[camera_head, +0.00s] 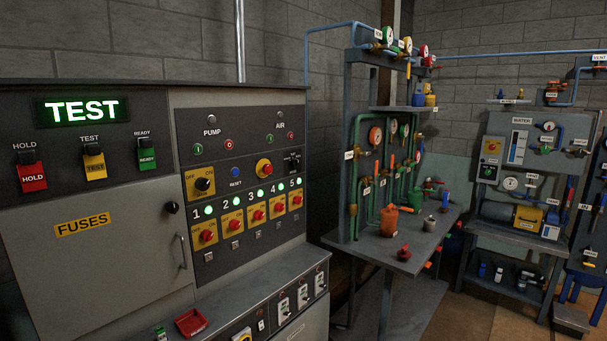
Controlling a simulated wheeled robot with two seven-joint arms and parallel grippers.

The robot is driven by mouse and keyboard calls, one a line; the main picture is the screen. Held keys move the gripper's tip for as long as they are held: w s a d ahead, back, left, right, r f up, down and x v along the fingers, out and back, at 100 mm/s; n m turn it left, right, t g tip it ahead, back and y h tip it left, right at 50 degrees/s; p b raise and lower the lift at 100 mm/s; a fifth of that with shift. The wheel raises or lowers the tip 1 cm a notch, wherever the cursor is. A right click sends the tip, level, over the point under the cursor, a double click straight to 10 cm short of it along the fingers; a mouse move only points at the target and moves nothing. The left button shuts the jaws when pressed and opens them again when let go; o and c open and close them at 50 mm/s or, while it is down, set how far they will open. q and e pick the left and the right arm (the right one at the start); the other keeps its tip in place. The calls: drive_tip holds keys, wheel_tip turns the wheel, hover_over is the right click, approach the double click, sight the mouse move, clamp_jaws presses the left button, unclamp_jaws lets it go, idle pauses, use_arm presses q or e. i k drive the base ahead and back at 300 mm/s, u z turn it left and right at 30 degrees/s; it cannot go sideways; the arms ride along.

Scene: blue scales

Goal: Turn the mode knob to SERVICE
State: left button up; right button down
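A control cabinet (130,95) fills the left of the head view. Its green display (82,111) reads TEST. No knob carries a label that I can read as mode or SERVICE. A small dark selector (293,162) with tiny white lettering sits at the upper right of the switch panel; its setting is too small to read. A black rotary knob (203,184) sits on a yellow OFF/ON plate. Another black knob (171,207) is at the right edge of the FUSES door. Neither of my grippers is in view.
HOLD, TEST and READY switches (93,162) are under the display. Several red knobs (231,225) with green lamps form a numbered row. A ledge (225,305) with a red tray (190,322) juts out below. A pipe bench (400,255) stands to the right, with floor between.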

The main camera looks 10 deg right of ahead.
sight(294, 163)
drive_tip(key=z, duration=1.45)
drive_tip(key=i, duration=1.1)
drive_tip(key=z, duration=0.65)
